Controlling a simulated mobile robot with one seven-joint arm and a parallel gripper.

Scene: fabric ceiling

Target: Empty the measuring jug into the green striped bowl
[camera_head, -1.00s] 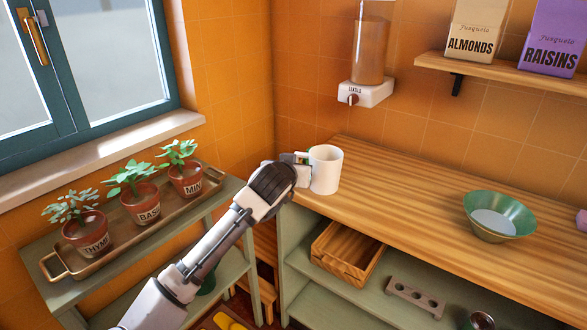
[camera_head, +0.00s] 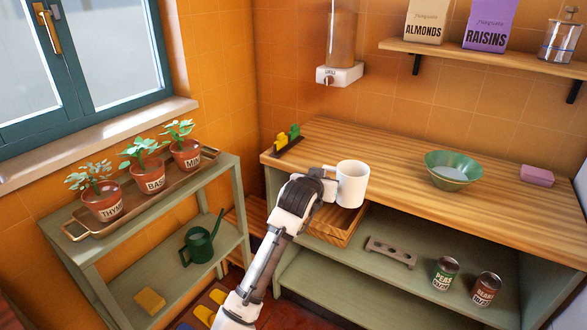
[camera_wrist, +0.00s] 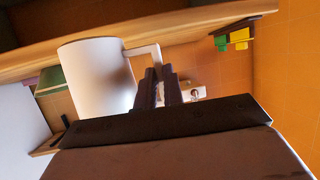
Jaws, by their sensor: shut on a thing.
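My gripper (camera_head: 327,186) is shut on the jug's handle from the left. In the wrist view the jug (camera_wrist: 92,78) fills the left middle, with my fingertips (camera_wrist: 160,84) at its handle. Part of the bowl (camera_wrist: 50,80) shows behind the jug in the wrist view.
The wooden counter (camera_head: 400,160) is clear between jug and bowl. A yellow and green item (camera_head: 288,139) sits at the left end. A dispenser (camera_head: 340,74) hangs above.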

